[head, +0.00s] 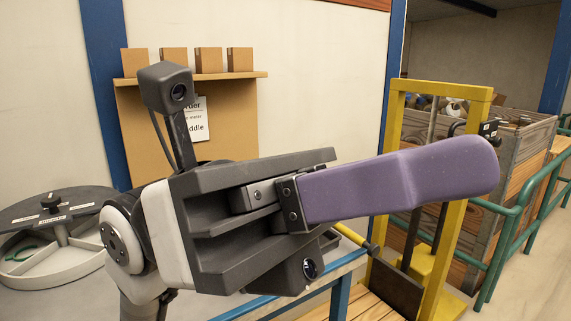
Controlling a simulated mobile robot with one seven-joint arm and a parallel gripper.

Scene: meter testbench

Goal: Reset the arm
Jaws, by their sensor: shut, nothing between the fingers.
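My gripper (470,168) fills the middle of the head view, raised and reaching to the right. It has a dark grey body and a long, rounded purple finger. I see it from the side, so the near finger hides the other one. It is shut and empty, and no object shows at its tip. My wrist, with white and dark grey links, is at the lower left of the gripper. The rest of my arm is out of view or hidden.
A round grey tray (25,270) with a dark lid stands on the left worktop. A brown board (130,125) with a shelf of blocks is against the wall. A yellow frame (480,92), a wooden crate (520,150) and green railings (490,262) stand at right.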

